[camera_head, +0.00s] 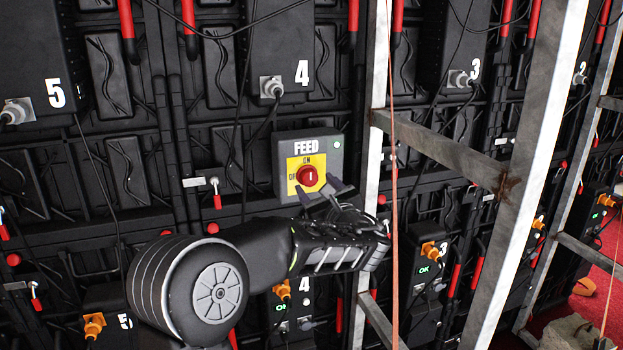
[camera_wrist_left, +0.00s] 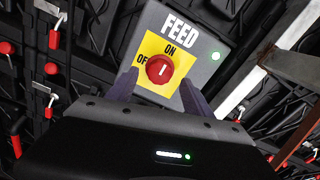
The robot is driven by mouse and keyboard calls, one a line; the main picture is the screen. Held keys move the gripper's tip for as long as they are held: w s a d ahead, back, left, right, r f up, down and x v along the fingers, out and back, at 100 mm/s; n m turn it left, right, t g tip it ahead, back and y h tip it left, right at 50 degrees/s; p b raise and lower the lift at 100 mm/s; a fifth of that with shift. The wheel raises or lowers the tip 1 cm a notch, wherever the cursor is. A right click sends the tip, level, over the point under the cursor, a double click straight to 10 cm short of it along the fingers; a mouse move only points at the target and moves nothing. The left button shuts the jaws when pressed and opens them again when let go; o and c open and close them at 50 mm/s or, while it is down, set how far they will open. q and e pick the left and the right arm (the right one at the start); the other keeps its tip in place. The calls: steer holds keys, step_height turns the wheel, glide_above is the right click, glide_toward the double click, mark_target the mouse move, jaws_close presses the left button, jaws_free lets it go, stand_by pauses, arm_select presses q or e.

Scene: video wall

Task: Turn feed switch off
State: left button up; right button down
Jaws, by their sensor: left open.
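The feed switch is a grey box (camera_head: 282,157) with the word FEED, mounted on the black wall. Its yellow plate (camera_head: 291,163) carries the words ON and OFF, with OFF partly covered by the knob. The red round knob (camera_head: 307,176) has a white mark, which in the left wrist view (camera_wrist_left: 160,69) points up towards ON. My left gripper (camera_head: 321,190) is open just below and in front of the knob. In the left wrist view its two dark fingers (camera_wrist_left: 158,84) stand either side of the knob's lower part, apparently not touching it. My right gripper is not in view.
A metal post (camera_head: 374,90) and a thin orange cable (camera_head: 394,200) run close to the right of the box. A cross bar (camera_head: 440,150) joins a second post (camera_head: 530,150). A small red-handled latch (camera_head: 216,195) hangs left of the box. A green lamp (camera_head: 336,144) shows on the box.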

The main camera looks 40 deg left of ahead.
mark_target(311, 180)
arm_select(q)
steer(key=shift+p+x, duration=0.35)
steer(key=shift+x, duration=1.65)
jaws_close()
